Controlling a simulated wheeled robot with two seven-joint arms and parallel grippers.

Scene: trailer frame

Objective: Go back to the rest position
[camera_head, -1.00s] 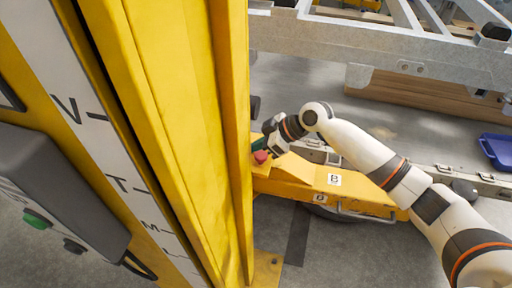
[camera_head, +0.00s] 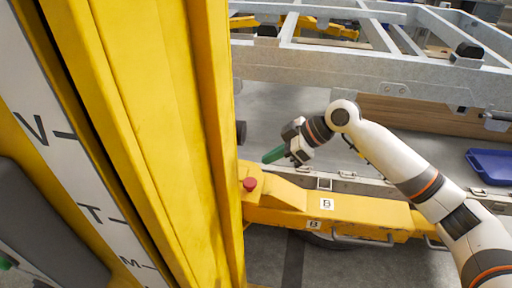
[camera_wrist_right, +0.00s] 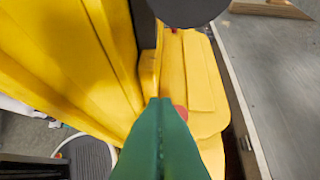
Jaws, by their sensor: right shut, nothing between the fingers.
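My right gripper (camera_head: 274,155) has green fingers and shows in the head view just right of the yellow column, above the yellow base unit (camera_head: 335,211). In the right wrist view its green fingers (camera_wrist_right: 158,103) are pressed together with nothing between them. A red button (camera_head: 250,184) sits on the yellow unit, below and left of the fingertips and apart from them in the head view. In the right wrist view the red button (camera_wrist_right: 181,113) is partly hidden behind the fingers. My left gripper is not in view.
A tall yellow column (camera_head: 150,130) fills the left side. A grey metal trailer frame (camera_head: 370,66) spans the back, with wooden boards (camera_head: 425,118) below it. A blue bin (camera_head: 490,166) lies at the right.

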